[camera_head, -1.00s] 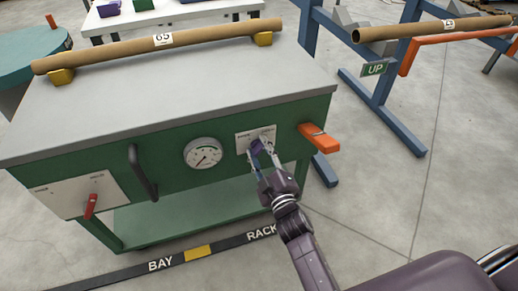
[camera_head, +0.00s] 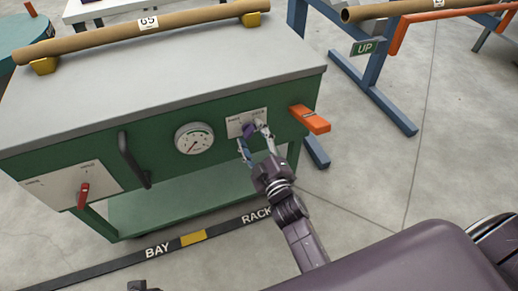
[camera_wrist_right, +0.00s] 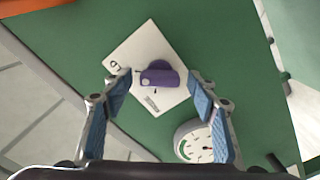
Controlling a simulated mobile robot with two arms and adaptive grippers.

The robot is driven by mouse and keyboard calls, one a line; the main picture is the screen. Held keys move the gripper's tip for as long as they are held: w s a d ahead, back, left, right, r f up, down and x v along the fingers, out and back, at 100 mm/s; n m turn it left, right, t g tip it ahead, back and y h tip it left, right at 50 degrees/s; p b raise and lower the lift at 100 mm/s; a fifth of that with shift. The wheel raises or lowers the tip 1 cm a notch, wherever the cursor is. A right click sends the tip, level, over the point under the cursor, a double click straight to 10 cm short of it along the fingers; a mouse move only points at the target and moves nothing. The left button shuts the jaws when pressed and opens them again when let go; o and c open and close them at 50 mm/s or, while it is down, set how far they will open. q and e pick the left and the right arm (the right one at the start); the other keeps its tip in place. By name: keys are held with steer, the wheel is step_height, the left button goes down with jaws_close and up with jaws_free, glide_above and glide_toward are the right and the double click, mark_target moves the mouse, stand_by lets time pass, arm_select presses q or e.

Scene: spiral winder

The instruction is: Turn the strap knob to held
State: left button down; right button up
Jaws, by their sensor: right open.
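The purple knob (camera_head: 248,130) sits on a white plate (camera_head: 234,127) on the green front of the bench. In the right wrist view the knob (camera_wrist_right: 158,77) is a round disc with a raised bar lying nearly level across the picture; the plate's lettering is too small to read. My right gripper (camera_head: 252,136) is in front of the plate with its fingers spread. In the wrist view its blue-padded fingers (camera_wrist_right: 160,88) stand open on either side of the knob, apart from it. My left gripper does not clearly show.
A round gauge (camera_head: 194,138) and a black handle (camera_head: 133,159) are left of the plate. An orange lever (camera_head: 310,119) juts out to its right. A red switch (camera_head: 83,195) is at far left. A cardboard tube (camera_head: 120,35) lies on yellow blocks on top.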

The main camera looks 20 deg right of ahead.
steer(key=s, duration=1.1)
steer(key=shift+d, duration=0.15)
